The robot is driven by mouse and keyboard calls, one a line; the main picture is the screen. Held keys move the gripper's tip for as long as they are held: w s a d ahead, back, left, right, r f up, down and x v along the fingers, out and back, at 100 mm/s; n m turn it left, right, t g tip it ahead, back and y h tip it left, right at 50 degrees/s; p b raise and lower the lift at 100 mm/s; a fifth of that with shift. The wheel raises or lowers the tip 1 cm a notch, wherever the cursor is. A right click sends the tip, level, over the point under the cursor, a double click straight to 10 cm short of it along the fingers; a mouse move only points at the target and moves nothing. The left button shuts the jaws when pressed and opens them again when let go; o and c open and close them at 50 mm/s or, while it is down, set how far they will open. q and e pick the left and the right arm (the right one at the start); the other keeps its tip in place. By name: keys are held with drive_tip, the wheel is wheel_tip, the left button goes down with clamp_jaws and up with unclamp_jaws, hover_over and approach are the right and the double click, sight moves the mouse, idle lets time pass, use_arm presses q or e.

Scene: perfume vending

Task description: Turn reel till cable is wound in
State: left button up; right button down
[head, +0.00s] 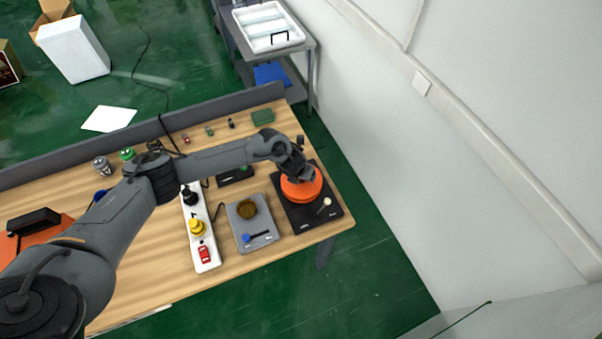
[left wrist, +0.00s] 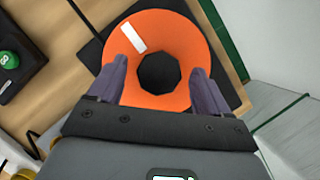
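An orange reel (head: 303,191) sits on a black base plate (head: 328,215) at the right end of the table. In the left wrist view the reel (left wrist: 196,48) is a round orange disc with a dark centre hole and a white mark near its upper left. My left gripper (head: 297,174) is over the reel. In the left wrist view its two fingers (left wrist: 159,82) are apart, over the near left and right parts of the disc. I cannot tell whether they touch it. No cable can be made out on the reel. My right gripper is not in view.
A grey plate with a brown disc and a blue knob (head: 244,239) stands left of the base, then a white panel (head: 206,256) with yellow and red controls. Small items line the table's back. A wall runs along the right.

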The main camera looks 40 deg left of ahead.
use_arm(q)
drive_tip(key=shift+r, duration=0.1)
drive_tip(key=a+v, duration=0.1)
drive_tip(key=v, duration=0.9)
drive_tip(key=shift+s+d+r+p, duration=0.25)
drive_tip(key=shift+d+p, duration=0.15)
drive_tip(key=shift+d, duration=0.1)
